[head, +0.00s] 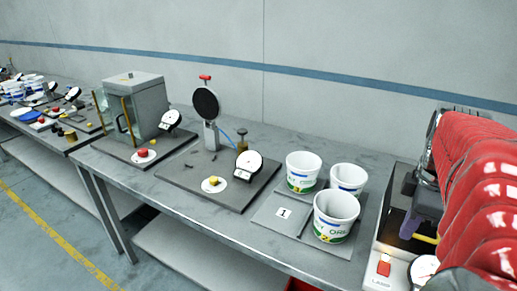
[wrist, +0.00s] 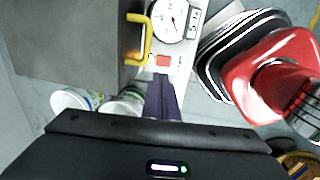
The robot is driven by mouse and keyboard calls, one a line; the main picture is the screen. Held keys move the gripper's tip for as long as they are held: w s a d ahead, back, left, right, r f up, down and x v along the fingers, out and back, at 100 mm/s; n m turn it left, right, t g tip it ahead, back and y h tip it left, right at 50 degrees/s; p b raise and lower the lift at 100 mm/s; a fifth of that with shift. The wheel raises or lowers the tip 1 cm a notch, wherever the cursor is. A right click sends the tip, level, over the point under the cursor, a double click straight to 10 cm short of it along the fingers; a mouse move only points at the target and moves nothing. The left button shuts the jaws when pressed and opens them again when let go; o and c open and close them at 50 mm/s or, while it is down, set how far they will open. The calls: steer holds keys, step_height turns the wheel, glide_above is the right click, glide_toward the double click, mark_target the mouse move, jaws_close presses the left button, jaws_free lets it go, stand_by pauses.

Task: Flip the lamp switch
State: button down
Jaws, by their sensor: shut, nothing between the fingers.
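Which way the rocker is set is too small to tell.
A yellow handle (wrist: 138,40) stands beside the switch, near a round dial (wrist: 172,18). White tubs (head: 335,215) stand on the bench to the left, by a grey plate marked 1 (head: 270,212). Other bench stations with dials and buttons lie farther left.

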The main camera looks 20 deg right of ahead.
mark_target(387, 265)
steer(key=shift+f, duration=0.1)
steer(key=f, duration=0.4)
steer(key=w+d+f, duration=0.1)
steer(key=f, duration=0.8)
steer(key=shift+w+d+f, duration=0.15)
steer(key=shift+d+f, duration=0.05)
steer(key=shift+f, duration=0.15)
